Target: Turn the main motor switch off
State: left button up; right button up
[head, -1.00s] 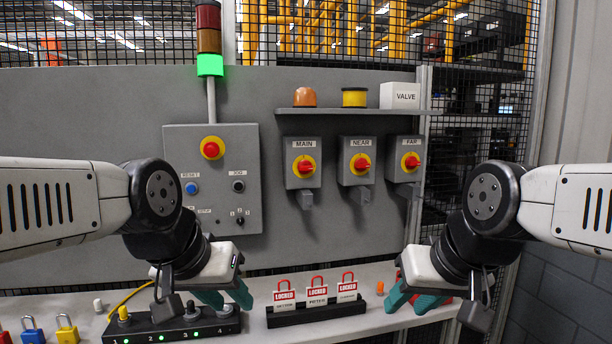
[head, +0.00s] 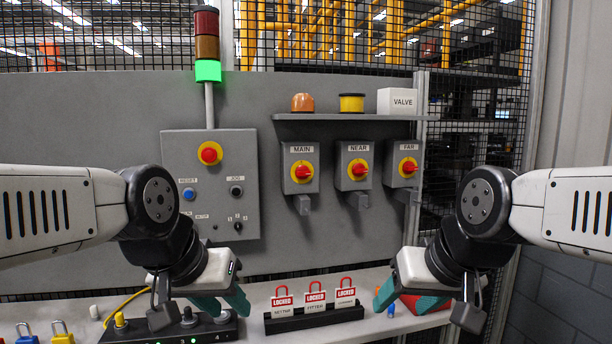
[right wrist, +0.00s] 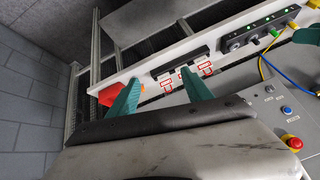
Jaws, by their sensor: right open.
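The main switch (head: 302,172) is a grey box labelled MAIN on the back panel, with a red knob on a yellow disc. Its knob looks roughly level. My left gripper (head: 224,308) is low over the shelf, below and left of the switch, its fingers apart and empty. My right gripper (head: 402,307) is below and right of the switch, open and empty. Its spread teal fingers also show in the right wrist view (right wrist: 158,84). Neither gripper touches the switch. The switch is not seen in the right wrist view.
Similar NEAR (head: 355,171) and FAR (head: 406,170) switches stand to its right, under a small ledge (head: 350,117). A control box (head: 212,220) is to its left. A rack of red LOCKED tags (head: 314,319) and a socket strip (head: 205,331) are on the lower shelf.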

jog(key=w+a+r+t, duration=0.2)
jog(key=w+t, duration=0.1)
jog(key=w, duration=0.6)
jog(key=w+a+r+n+t+y, duration=0.1)
jog(key=w+a+r+t, duration=0.15)
jog(key=w, duration=0.55)
jog(key=w+a+r+t, duration=0.2)
jog(key=w+a, duration=0.1)
jog(key=w, duration=0.6)
jog(key=n+t+y, duration=0.1)
jog(key=t+y, duration=0.1)
jog(key=t, duration=0.6)
send_near(304, 176)
jog(key=w, duration=0.2)
jog(key=x, duration=0.7)
jog(key=shift+w+a+r, duration=0.15)
jog(key=shift+a+r, duration=0.1)
jog(key=shift+r, duration=0.3)
grip_shut()
jog(key=shift+n+g, duration=0.25)
jog(key=shift+n, duration=0.05)
